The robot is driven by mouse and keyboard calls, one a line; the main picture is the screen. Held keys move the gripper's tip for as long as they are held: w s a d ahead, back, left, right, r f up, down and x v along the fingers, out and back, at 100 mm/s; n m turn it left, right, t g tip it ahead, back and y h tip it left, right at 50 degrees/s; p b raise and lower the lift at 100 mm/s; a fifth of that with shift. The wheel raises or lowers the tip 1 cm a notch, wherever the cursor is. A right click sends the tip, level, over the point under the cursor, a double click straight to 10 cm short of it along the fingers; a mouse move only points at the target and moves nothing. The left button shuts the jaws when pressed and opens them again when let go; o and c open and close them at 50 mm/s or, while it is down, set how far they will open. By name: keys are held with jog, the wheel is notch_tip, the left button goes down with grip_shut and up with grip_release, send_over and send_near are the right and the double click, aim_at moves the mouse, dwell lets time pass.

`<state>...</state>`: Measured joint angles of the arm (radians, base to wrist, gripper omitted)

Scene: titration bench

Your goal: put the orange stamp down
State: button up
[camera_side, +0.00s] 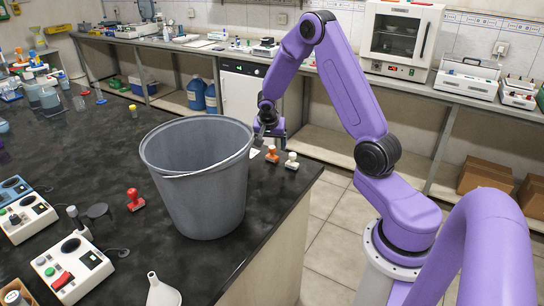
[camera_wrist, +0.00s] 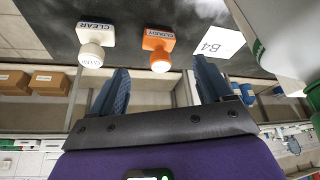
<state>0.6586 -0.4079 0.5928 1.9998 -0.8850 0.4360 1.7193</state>
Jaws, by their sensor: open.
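The orange stamp (camera_side: 271,155) stands on the black bench near its right edge, just right of the grey bucket. It also shows in the wrist view (camera_wrist: 158,42), with lettering on its orange block and a pale knob end. My gripper (camera_side: 270,140) is just above it in the side view. In the wrist view the two blue fingers of my gripper (camera_wrist: 161,76) are spread wide and empty. The stamp appears beyond the fingertips, between their lines, and not gripped. Any small gap between them is hard to judge from the side.
A white stamp (camera_side: 292,161) marked CLEAR in the wrist view (camera_wrist: 95,42) stands close beside it. The large grey bucket (camera_side: 205,195) stands close by. A red stamp (camera_side: 135,200) is left of the bucket.

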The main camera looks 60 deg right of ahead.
aim_at(272, 147)
jog(key=shift+x, duration=2.95)
jog(key=shift+d, duration=0.1)
jog(key=c, duration=1.2)
jog(key=shift+r, duration=0.2)
